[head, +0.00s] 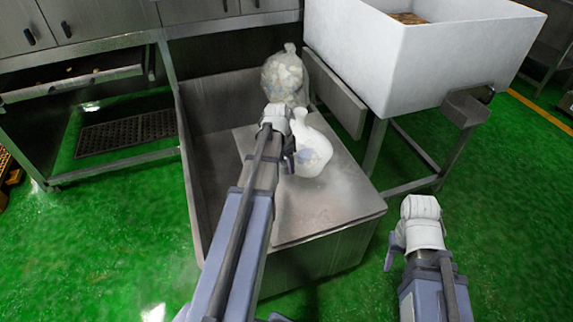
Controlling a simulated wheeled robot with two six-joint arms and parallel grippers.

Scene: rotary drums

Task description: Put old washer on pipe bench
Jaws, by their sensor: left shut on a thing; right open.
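My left gripper (278,118) is stretched out over a low grey steel bench (325,205), close beside a white, rounded, bag-like thing (314,152). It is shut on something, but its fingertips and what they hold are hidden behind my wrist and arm. I cannot make out an old washer. I cannot tell whether the gripper touches the white thing. My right gripper (418,222) is open at the lower right, over the green floor, away from the bench. I cannot tell whether this steel bench is the pipe bench.
A clear bag of scraps (284,76) stands at the back of the steel bench. A large white tub (420,50) on a metal stand rises behind right. Steel cabinets (85,25) stand at the back left. Green floor (105,235) is free at the left.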

